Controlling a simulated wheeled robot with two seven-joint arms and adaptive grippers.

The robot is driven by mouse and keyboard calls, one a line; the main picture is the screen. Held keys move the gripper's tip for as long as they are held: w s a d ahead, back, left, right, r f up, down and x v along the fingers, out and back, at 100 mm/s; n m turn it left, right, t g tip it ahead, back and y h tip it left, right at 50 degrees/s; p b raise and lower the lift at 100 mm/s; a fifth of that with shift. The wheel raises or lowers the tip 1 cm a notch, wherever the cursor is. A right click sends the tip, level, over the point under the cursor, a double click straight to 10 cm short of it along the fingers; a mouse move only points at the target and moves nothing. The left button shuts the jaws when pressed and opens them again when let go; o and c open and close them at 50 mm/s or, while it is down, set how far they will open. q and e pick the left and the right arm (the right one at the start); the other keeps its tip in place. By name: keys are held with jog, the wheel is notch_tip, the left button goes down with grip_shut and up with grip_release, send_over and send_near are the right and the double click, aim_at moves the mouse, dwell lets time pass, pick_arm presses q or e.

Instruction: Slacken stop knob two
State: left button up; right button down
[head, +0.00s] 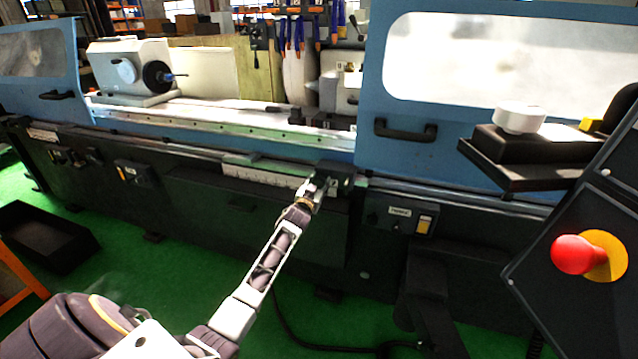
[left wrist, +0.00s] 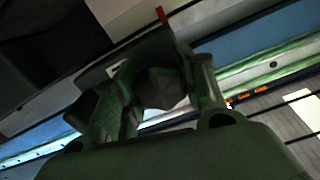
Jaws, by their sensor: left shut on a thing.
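My left gripper (head: 312,190) reaches in from the lower left to a dark stop block (head: 335,172) on the front rail of the grinder. In the left wrist view its two fingers (left wrist: 158,84) stand on either side of a dark, faceted knob (left wrist: 162,92) and are shut on it. The knob is hidden by the gripper in the head view. I cannot read which number the knob has. A red pointer (left wrist: 161,16) sticks up beyond the knob. My right gripper is not in view.
A white scale strip (head: 262,176) runs along the rail left of the block. The blue door (head: 460,135) with a black handle (head: 405,130) stands above right. A red emergency button (head: 577,254) is on the panel at right.

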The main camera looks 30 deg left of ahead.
pick_arm(q)
jog(key=shift+m+p, duration=0.5)
jog(key=shift+m, duration=0.6)
jog(key=shift+m+p, duration=0.35)
jog(key=shift+m, duration=0.85)
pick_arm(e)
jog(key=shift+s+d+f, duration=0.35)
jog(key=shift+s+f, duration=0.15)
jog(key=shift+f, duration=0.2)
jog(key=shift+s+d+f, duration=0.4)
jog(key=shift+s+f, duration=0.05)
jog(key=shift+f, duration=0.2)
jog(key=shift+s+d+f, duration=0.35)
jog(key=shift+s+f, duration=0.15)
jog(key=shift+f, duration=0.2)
pick_arm(q)
jog(key=o, duration=1)
jog(key=shift+o, duration=0.2)
jog(key=shift+s, duration=0.1)
jog(key=v, duration=1.1)
jog(key=shift+s, duration=0.4)
jog(key=shift+d, duration=0.15)
